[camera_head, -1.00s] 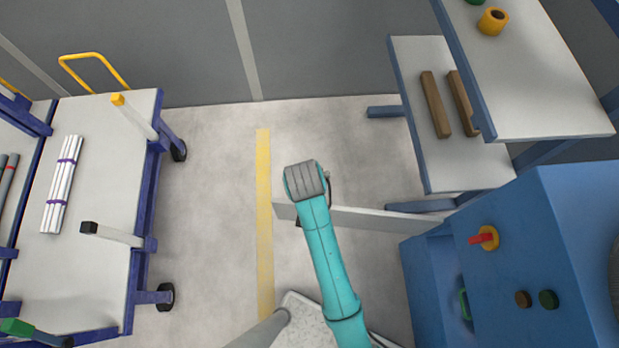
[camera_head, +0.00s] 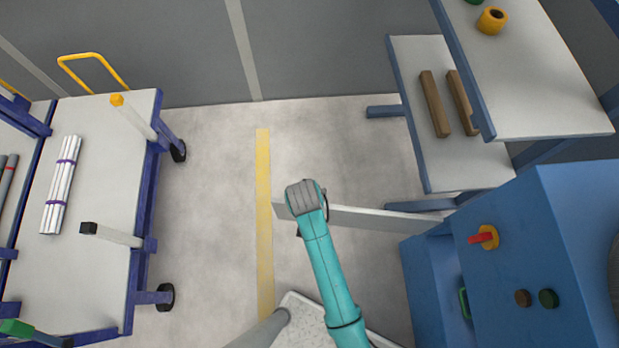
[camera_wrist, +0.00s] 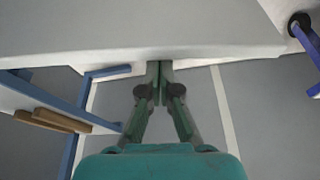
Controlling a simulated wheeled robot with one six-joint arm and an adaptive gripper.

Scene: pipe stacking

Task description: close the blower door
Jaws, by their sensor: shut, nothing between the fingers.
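The blower is the blue cabinet (camera_head: 560,250) at the right of the head view. Its door, a pale thin panel (camera_head: 385,218), stands out open to the left from the cabinet, seen nearly edge-on. My turquoise arm reaches up to the door's free left end, and its grey wrist covers part of it. My gripper is hidden under the wrist in the head view. In the wrist view my gripper (camera_wrist: 160,68) is shut and empty, its fingertips at the near edge of a large pale panel (camera_wrist: 150,28), apparently the door. I cannot tell whether they touch it.
A blue-framed cart (camera_head: 105,200) with a bundle of white pipes (camera_head: 62,185) stands at left. A rack (camera_head: 440,150) with brown bars and an upper shelf (camera_head: 530,80) stands at upper right. Floor around the yellow line (camera_head: 264,200) is clear.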

